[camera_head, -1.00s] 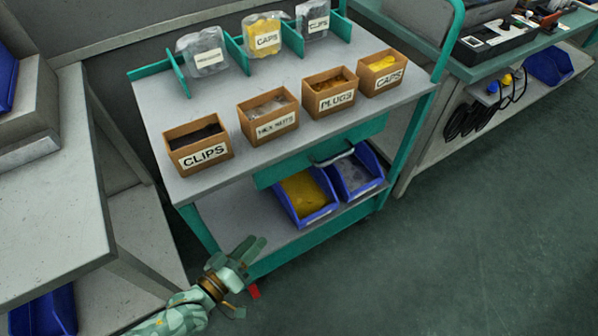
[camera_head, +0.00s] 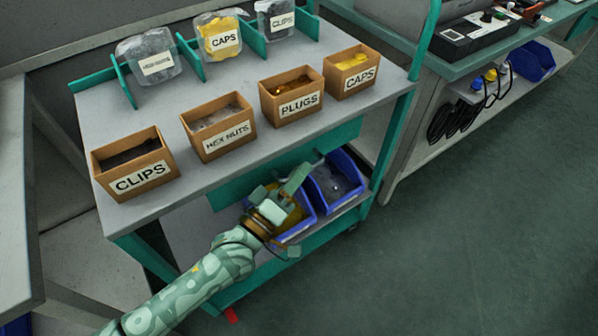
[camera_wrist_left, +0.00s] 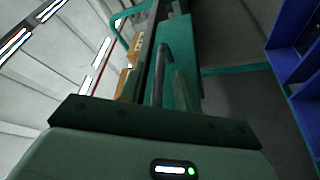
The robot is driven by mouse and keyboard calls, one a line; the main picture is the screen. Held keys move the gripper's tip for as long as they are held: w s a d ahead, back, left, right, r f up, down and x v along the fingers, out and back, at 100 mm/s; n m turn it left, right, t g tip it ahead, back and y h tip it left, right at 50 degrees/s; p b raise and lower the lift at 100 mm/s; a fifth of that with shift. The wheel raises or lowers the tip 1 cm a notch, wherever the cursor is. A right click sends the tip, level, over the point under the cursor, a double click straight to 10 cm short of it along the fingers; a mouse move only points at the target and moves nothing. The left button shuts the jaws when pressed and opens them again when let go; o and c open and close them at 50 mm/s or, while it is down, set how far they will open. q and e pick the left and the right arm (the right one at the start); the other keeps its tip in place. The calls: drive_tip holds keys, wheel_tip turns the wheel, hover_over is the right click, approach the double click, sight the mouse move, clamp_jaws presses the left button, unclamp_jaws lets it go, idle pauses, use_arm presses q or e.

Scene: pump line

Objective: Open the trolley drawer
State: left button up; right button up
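The trolley (camera_head: 150,90) has a grey top and a teal frame. Its teal drawer front (camera_head: 338,138) sits under the top's front edge and looks closed. In the head view my left gripper (camera_head: 278,187) is in front of the drawer front, its fingers apart and nothing seen between them. It hides most of the drawer handle. In the left wrist view the curved grey handle (camera_wrist_left: 163,68) stands out from the teal drawer front (camera_wrist_left: 181,45), ahead of the gripper. I cannot tell whether the gripper touches it. My right gripper is out of view.
Cardboard boxes labelled clips (camera_head: 140,178), hex nuts (camera_head: 222,142), plugs (camera_head: 298,104) and caps (camera_head: 357,80) line the top. Blue bins, one of them (camera_head: 335,190), stand on the lower shelf. A workbench (camera_head: 455,68) stands right. Floor at right (camera_head: 460,240) is clear.

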use_arm(q)
drive_tip(key=shift+w+d, duration=0.2)
drive_tip(key=shift+w, duration=0.1)
drive_tip(key=shift+r, duration=0.1)
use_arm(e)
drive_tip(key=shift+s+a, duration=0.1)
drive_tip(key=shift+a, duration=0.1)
use_arm(q)
clamp_jaws()
drive_tip(key=shift+d, duration=0.1)
